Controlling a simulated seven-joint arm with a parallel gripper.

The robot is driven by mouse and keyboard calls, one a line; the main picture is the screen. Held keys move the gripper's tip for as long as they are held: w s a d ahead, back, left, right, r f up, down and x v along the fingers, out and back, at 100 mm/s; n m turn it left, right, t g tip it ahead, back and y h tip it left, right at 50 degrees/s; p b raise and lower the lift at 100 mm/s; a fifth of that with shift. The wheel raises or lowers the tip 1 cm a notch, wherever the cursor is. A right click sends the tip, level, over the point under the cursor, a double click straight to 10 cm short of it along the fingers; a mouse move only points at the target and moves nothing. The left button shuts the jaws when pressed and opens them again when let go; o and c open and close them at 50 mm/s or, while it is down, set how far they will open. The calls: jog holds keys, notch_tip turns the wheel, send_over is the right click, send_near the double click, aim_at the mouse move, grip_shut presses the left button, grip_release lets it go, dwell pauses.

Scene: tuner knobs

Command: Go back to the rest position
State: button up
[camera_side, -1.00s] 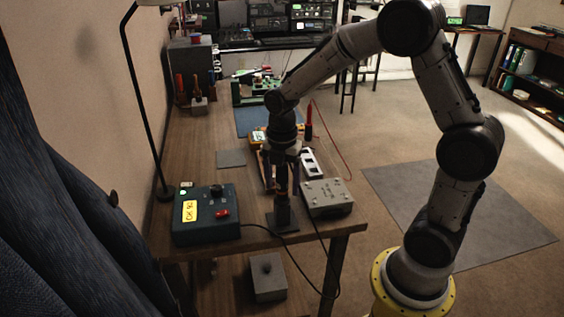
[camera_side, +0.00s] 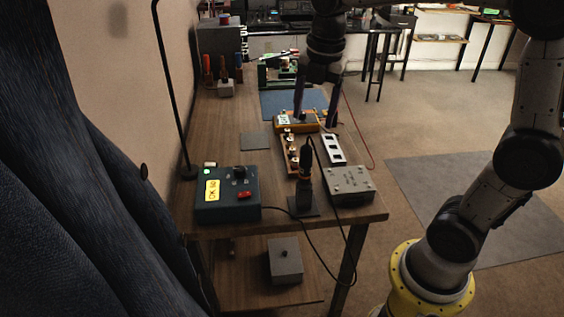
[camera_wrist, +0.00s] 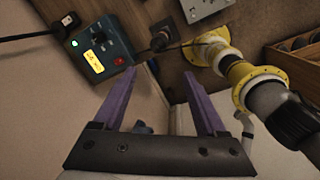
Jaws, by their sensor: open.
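My gripper (camera_side: 315,115) is open and empty, raised over the middle of the workbench with its fingers pointing down. Its two purple fingers (camera_wrist: 169,74) stand wide apart in the wrist view, with nothing between them. The teal tuner box (camera_side: 220,212) sits at the bench's near left, well apart from the gripper. It has a yellow display (camera_side: 212,190), a black knob (camera_side: 239,172) and a red button (camera_side: 245,196). The tuner box also shows in the wrist view (camera_wrist: 118,45), with a lit green lamp. The display text is too small to read surely.
A grey metal box (camera_side: 350,188) and a black stand (camera_side: 304,185) with cables are on the near bench. A yellow meter (camera_side: 310,127), a wooden rack (camera_side: 290,158) and a white strip (camera_side: 333,149) lie beyond. A lamp pole (camera_side: 173,90) rises at left.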

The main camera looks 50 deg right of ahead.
jog(key=s+a+f+m+t, duration=0.1)
jog(key=s+m+t, duration=0.1)
jog(key=s+m, duration=0.6)
jog(key=s+a+f+m+t, duration=0.1)
jog(key=s+a+m+t, duration=0.1)
jog(key=s+m, duration=0.6)
jog(key=m, duration=0.4)
jog(key=shift+s+a+f+m, duration=0.25)
jog(key=shift+s+m, duration=0.05)
jog(key=shift+s, duration=0.1)
